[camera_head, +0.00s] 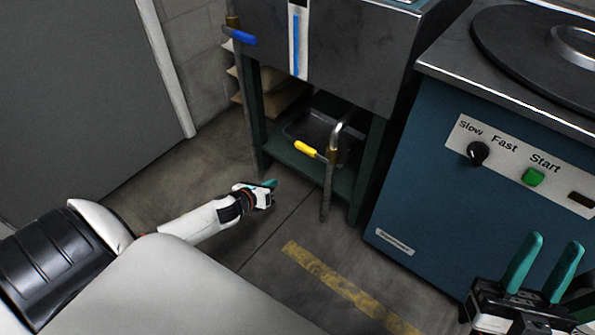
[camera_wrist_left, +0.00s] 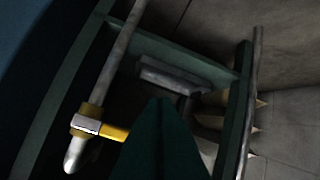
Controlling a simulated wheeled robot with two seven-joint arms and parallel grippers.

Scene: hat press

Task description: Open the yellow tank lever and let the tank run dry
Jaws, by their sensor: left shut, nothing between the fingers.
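The yellow lever (camera_head: 305,149) sits on a pipe with a valve under the grey tank (camera_head: 345,60) in the head view. The lever points left, roughly across the pipe. A blue level strip (camera_head: 296,45) shows on the tank's front. In the left wrist view the yellow lever (camera_wrist_left: 113,132) is to the left of my fingers. My left gripper (camera_head: 268,184) is shut and empty, low and left of the lever, apart from it. My right gripper (camera_head: 541,268) is open and empty in front of the blue machine.
A blue lever (camera_head: 243,38) is on another pipe at the tank's left. A black tray (camera_head: 312,128) stands on the green stand's (camera_head: 345,181) lower shelf. The blue machine (camera_head: 420,190) with Start button (camera_head: 533,176) blocks the right. Floor at front is clear.

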